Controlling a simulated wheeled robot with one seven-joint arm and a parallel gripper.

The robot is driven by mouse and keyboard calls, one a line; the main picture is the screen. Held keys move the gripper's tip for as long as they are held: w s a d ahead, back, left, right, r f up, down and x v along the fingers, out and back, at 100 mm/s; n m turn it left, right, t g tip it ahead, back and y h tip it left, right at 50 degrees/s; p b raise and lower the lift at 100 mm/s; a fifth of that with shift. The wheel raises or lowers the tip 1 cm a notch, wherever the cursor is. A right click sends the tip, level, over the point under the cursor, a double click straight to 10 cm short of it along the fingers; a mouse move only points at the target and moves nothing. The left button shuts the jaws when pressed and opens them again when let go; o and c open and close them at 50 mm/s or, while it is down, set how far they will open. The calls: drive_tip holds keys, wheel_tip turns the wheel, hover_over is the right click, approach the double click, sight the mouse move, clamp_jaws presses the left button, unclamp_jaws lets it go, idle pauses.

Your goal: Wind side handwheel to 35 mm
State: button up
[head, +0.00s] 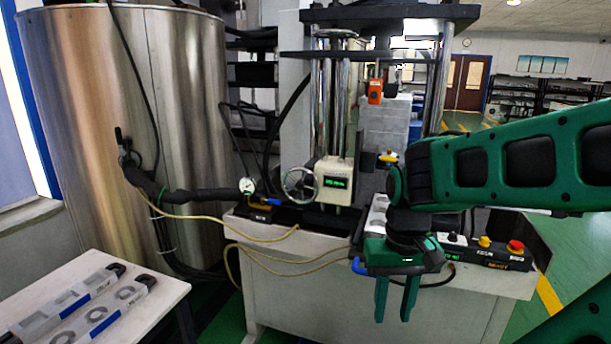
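The side handwheel (299,184) is a small silver spoked wheel on the left side of the machine. It stands beside a cream box with a dark readout (335,182), whose green digits are too small to read. My green gripper (395,310) is to the right of the wheel and lower in the picture, in front of the machine bench. Its two fingers point down, apart and with nothing between them. The wheel is in clear view and the gripper does not touch it.
A large steel tank (125,110) stands at the left, with a hose running to the machine. A white table (150,318) with mould trays is at the lower left. A control panel (470,249) with a red button (515,247) lies right of my gripper.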

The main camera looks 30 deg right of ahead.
drive_tip(key=shift+o, duration=0.6)
drive_tip(key=shift+s+r, duration=0.2)
drive_tip(key=shift+s, duration=0.05)
drive_tip(key=m+t+h, duration=0.3)
drive_tip(key=m+h, duration=0.1)
approach(308, 177)
drive_tip(key=x, duration=0.8)
drive_tip(key=shift+w+d+f, duration=0.1)
drive_tip(key=shift+w+f, duration=0.1)
drive_tip(key=shift+c, duration=0.4)
